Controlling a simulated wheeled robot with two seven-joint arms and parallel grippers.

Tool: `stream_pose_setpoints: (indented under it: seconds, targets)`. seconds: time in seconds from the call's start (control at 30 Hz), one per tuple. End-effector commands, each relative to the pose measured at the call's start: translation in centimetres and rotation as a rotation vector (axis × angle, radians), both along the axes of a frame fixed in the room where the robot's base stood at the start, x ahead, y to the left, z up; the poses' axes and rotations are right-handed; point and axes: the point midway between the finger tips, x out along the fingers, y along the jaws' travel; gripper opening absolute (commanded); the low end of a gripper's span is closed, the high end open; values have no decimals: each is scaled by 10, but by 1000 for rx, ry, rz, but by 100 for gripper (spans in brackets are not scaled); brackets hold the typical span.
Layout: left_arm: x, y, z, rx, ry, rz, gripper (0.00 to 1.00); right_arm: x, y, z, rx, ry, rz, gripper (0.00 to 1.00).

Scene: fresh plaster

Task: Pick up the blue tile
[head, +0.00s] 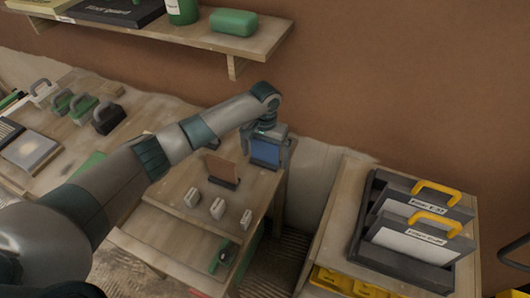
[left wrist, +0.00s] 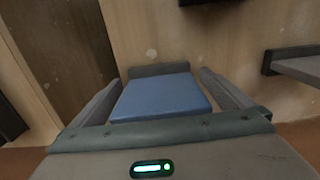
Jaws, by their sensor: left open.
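The blue tile (head: 265,152) stands upright in a dark holder at the far right corner of the small wooden table (head: 165,225). In the left wrist view the blue tile (left wrist: 163,96) lies between the two fingers of my left gripper (left wrist: 165,90), with its dark holder (left wrist: 160,69) behind it. My left gripper (head: 268,138) is open around the tile from above. Gaps show beside the tile, wider on the right. A brown tile (head: 221,168) stands in another dark holder to the left. My right gripper is not in view.
Small white blocks (head: 217,209) stand at the table's front. A green-and-black object (head: 223,257) lies on a lower surface. A rack with yellow-handled cases (head: 405,235) stands to the right. A wall shelf (head: 240,42) hangs above. Handled blocks (head: 85,106) stand at the left.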

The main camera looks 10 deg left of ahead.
Motion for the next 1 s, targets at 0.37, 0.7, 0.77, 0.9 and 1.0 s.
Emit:
stream_pose_setpoints:
  seconds: [0.37,0.7,0.77,0.9,1.0]
  targets:
    - [0,0,-5,0,-1,0,100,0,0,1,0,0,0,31]
    - [0,0,-5,0,-1,0,62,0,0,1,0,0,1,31]
    - [0,0,-5,0,-1,0,47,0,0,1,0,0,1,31]
    - [1,0,-4,0,-2,0,45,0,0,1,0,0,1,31]
    - [1,0,-4,0,-2,0,45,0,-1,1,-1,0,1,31]
